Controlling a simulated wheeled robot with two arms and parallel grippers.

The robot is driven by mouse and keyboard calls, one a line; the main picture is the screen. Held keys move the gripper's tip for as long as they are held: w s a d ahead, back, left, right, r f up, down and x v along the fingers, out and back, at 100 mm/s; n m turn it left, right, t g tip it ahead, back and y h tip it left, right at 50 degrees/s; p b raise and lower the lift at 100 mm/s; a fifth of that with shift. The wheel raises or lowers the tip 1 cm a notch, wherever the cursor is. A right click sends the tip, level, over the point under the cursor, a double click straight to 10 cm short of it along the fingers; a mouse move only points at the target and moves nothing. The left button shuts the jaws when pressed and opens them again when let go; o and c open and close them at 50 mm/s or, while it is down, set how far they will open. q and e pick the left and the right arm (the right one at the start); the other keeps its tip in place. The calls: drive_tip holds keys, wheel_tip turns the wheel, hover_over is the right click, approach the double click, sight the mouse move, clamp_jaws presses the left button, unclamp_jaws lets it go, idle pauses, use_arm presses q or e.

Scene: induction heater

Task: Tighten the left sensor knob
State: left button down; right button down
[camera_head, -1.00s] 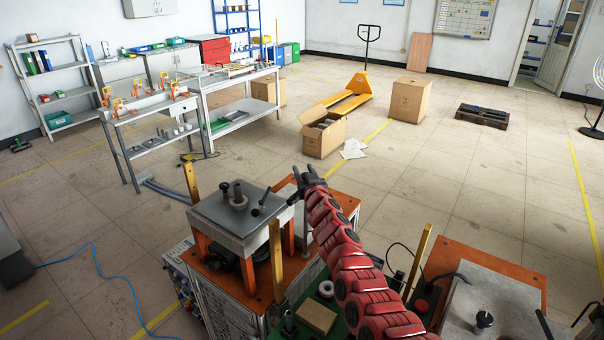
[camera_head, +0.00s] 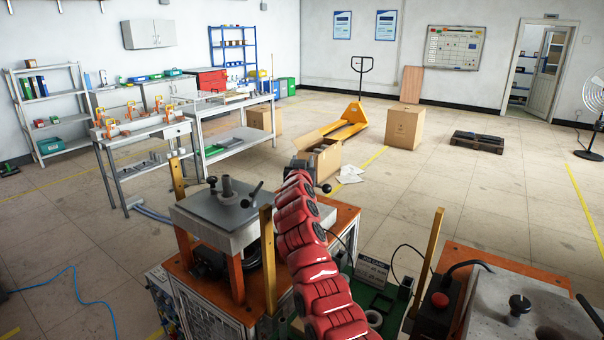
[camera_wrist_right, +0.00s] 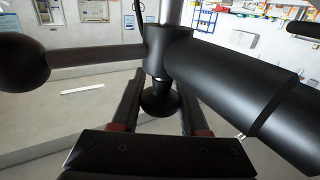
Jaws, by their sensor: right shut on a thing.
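In the head view my right arm reaches forward past the near heater unit, and its gripper (camera_head: 310,167) is at the far end, partly hidden by the arm. A small black ball (camera_head: 327,188) shows beside it. In the right wrist view the gripper (camera_wrist_right: 160,108) has its two fingers on either side of a small round black knob (camera_wrist_right: 160,97), shut on it. The knob sits under a thick black cylinder (camera_wrist_right: 240,90). A thin bar with a black ball (camera_wrist_right: 22,60) runs off to the left. Whether this is the left sensor knob I cannot tell. My left gripper is not in view.
A grey plate (camera_head: 190,212) on orange legs carries a post, a small knob and a lever (camera_head: 252,194). Yellow uprights (camera_head: 268,260) stand close to my arm. A second unit (camera_head: 540,300) with a red button stands at right.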

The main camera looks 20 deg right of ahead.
idle(0.4)
drive_tip(key=shift+c, duration=2.2)
unclamp_jaws()
drive_tip(key=b+v, duration=0.3)
drive_tip(key=v, duration=1.4)
drive_tip(key=shift+s, duration=0.2)
drive_tip(key=shift+a, duration=0.15)
